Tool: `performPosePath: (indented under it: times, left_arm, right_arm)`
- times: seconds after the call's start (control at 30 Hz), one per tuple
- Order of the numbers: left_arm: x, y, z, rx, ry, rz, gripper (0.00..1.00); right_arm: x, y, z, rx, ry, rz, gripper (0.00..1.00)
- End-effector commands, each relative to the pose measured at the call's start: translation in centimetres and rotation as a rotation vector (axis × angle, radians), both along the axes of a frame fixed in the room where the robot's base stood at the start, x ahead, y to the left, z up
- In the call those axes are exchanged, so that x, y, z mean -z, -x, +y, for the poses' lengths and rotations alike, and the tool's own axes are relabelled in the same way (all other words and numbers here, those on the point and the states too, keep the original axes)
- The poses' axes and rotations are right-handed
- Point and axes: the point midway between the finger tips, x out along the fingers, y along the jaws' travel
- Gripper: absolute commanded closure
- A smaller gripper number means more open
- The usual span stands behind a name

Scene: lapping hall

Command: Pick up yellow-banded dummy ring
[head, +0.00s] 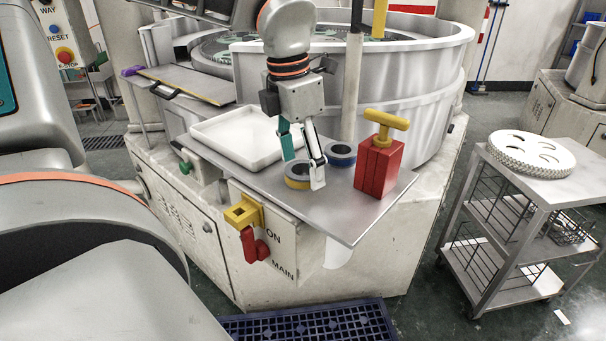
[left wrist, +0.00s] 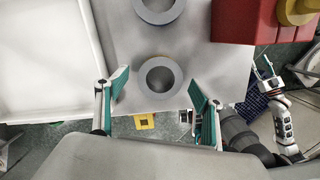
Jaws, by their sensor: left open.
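The yellow-banded dummy ring (head: 297,182) lies flat on the grey metal shelf near its front edge. My left gripper (head: 303,171) is open, pointing down over it, one finger on each side in the picture. In the left wrist view the same ring (left wrist: 142,79) shows grey from above, between and slightly ahead of the open fingers (left wrist: 160,90). I cannot tell whether a finger touches it. A blue-banded ring (head: 341,160) lies just behind to the right. My right gripper (left wrist: 264,68) seems to show small at the right of the left wrist view; its jaws are unclear.
A white tray (head: 205,130) lies left of the rings. A red block (head: 378,170) with a yellow T-handle (head: 386,120) stands to the right. A yellow-and-red switch (head: 243,214) juts out below the shelf. A trolley (head: 545,178) stands apart at right.

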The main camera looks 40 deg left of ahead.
Motion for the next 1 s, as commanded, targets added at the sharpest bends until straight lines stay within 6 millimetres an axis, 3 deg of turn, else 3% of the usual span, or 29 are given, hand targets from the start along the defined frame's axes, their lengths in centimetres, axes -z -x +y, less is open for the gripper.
performPosePath:
  times: [0.33,0.53,1.0]
  left_arm:
    - [0.8,-0.1,-0.1,0.000,0.001,0.000,0.35]
    - [0.8,-0.1,0.0,0.000,0.001,0.000,0.87]
    - [-0.3,-0.2,0.0,-0.001,0.000,-0.005,0.88]
  right_arm:
    - [0.0,0.0,0.0,0.000,0.001,-0.001,0.60]
    - [-0.1,-0.1,-0.1,0.000,0.001,-0.002,0.60]
    - [-0.2,-0.2,-0.1,0.001,0.001,-0.005,0.60]
